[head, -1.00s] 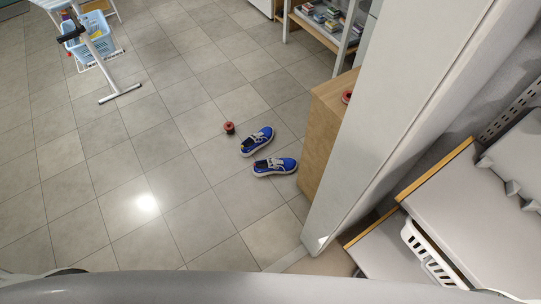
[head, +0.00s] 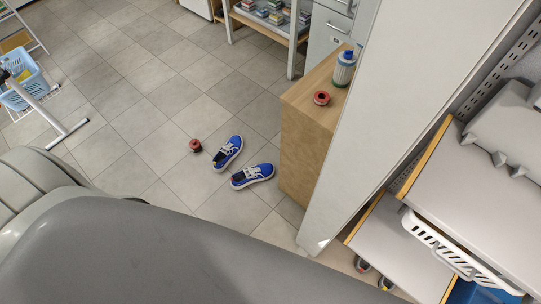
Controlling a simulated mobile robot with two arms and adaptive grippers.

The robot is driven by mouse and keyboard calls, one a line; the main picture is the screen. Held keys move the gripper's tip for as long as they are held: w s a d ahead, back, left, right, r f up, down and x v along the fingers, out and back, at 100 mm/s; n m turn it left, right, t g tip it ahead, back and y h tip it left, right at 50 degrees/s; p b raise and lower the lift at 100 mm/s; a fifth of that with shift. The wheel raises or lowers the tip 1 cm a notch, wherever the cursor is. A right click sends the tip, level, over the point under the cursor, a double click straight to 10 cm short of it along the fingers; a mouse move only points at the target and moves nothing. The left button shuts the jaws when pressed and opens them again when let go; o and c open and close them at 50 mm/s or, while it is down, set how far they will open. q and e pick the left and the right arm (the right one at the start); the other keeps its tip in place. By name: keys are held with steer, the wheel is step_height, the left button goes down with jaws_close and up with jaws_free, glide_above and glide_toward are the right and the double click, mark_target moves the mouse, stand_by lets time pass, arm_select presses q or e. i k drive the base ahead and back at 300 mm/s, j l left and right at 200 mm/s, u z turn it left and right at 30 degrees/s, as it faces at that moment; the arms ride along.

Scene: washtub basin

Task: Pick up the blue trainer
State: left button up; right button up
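Two blue trainers with white soles lie on the tiled floor in the head view. One blue trainer (head: 228,153) is farther off and points up to the right. The other blue trainer (head: 253,176) is nearer and lies beside the wooden cabinet. They are close together and both look upright. My own grey arm or body part covers the lower left of the view. Neither gripper shows, and nothing of mine touches the trainers.
A red spool-like object (head: 195,145) lies left of the trainers. A wooden cabinet (head: 306,150) stands right of them, bearing a red ring (head: 321,98) and a jar (head: 344,68). A white panel (head: 385,110) and shelves (head: 475,190) fill the right. Floor behind the trainers is clear.

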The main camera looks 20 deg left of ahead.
mark_target(264, 171)
steer(key=i+j+z, duration=0.1)
steer(key=j+z, duration=0.25)
steer(key=j, duration=0.9)
steer(key=k+j+z, duration=0.1)
steer(key=j+z, duration=0.25)
steer(key=j, duration=0.95)
